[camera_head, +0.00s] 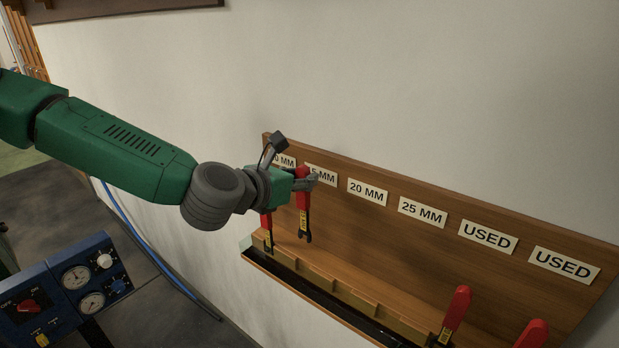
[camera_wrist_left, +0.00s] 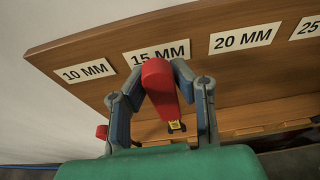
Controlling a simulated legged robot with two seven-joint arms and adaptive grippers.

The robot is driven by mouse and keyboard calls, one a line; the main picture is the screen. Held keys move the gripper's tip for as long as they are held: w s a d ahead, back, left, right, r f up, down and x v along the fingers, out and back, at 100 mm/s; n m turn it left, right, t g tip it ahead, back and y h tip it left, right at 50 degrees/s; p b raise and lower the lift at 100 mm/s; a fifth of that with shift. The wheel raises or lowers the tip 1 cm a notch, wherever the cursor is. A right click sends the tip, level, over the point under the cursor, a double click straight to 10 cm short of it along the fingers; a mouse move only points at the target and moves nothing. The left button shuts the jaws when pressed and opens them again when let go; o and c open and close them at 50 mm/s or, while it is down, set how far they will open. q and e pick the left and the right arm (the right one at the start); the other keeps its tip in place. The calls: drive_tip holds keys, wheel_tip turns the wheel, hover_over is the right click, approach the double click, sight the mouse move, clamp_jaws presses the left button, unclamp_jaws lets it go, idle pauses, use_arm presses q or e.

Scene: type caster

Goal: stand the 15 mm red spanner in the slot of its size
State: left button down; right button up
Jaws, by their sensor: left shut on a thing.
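My left gripper (camera_head: 306,182) is shut on a red-handled spanner (camera_head: 303,212), which hangs head down with a yellow mark on its shank. It is held in front of the rack's back board, near the partly hidden "15 MM" label (camera_head: 325,175). In the left wrist view the spanner's red handle (camera_wrist_left: 158,84) sits between the fingers, below the "15 MM" label (camera_wrist_left: 157,53). The spanner's lower end appears above the slotted ledge (camera_head: 345,290); the exact gap is hard to tell. My right gripper is not in view.
Another red spanner (camera_head: 266,228) stands at the left end, under "10 MM". Two more red handles, one (camera_head: 456,308) and another (camera_head: 532,335), stand at the right toward the "USED" labels. The "20 MM" and "25 MM" places look empty. A blue gauge panel (camera_head: 75,285) is lower left.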

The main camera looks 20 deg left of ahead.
sight(299, 203)
use_arm(q)
drive_tip(key=shift+a, duration=0.1)
drive_tip(key=shift+a+f, duration=0.1)
drive_tip(key=shift+a, duration=0.05)
drive_tip(key=shift+a+f+b, duration=0.2)
drive_tip(key=shift+f+b, duration=0.3)
drive_tip(key=shift+b, duration=0.25)
drive_tip(key=f+b, duration=0.2)
drive_tip(key=f, duration=0.1)
drive_tip(key=f+b, duration=0.1)
drive_tip(key=b, duration=0.1)
drive_tip(key=shift+d+f, duration=0.2)
drive_tip(key=shift+d, duration=0.1)
drive_tip(key=shift+a+f, duration=0.1)
drive_tip(key=shift+f, duration=0.05)
drive_tip(key=shift+a, duration=0.1)
drive_tip(key=shift+d+b, duration=0.2)
drive_tip(key=shift+b, duration=0.2)
drive_tip(key=shift+b, duration=0.3)
idle(0.4)
